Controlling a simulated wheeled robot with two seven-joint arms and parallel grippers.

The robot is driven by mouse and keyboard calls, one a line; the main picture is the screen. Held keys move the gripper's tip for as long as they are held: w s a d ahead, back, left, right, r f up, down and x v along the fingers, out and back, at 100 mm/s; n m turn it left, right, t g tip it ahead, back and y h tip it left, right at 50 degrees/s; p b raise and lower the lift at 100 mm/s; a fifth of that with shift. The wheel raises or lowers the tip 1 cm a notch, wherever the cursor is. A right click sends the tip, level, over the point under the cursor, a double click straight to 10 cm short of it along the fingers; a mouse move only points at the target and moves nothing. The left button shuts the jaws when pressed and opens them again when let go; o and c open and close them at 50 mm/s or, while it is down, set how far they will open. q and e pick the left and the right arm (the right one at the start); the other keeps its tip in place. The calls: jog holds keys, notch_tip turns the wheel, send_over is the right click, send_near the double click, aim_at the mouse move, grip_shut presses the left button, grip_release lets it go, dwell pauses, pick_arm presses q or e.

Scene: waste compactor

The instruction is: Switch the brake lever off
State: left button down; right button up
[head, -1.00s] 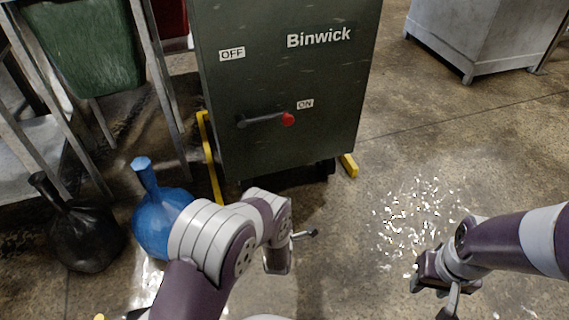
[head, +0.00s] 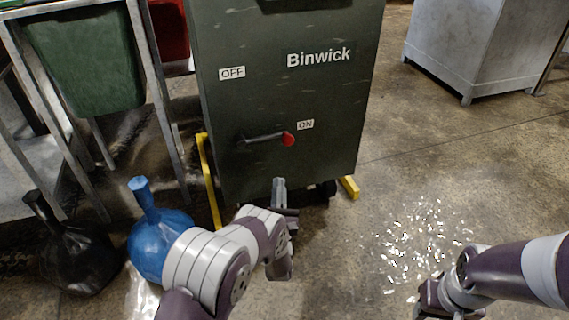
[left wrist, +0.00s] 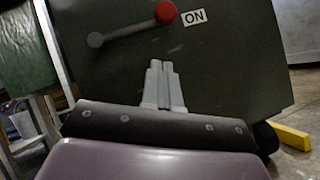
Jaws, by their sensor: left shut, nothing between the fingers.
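The brake lever (head: 265,139) is a dark bar with a red knob on the front of a dark green Binwick cabinet (head: 330,100). It lies nearly level, with its knob at the right beside the ON label (head: 305,124). The OFF label (head: 231,73) is higher up at the left. My left gripper (head: 279,182) is shut and empty, below the lever and apart from it. In the left wrist view its closed fingers (left wrist: 160,68) point up below the red knob (left wrist: 165,12). My right gripper (head: 428,306) is low at the right, partly cut off by the frame edge.
A blue bag (head: 158,240) and a black bag (head: 75,250) stand on the floor at the left. A metal frame with a green bin (head: 85,60) is behind them. Yellow feet (head: 349,187) stick out under the cabinet.

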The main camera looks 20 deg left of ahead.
aim_at(264, 138)
pick_arm(q)
jog(key=w+r+b, duration=0.4)
jog(key=w+r, duration=0.1)
jog(key=r, duration=0.1)
jog(key=shift+w, duration=0.15)
pick_arm(e)
notch_tip(264, 138, down, 5)
jog(key=shift+r, duration=0.1)
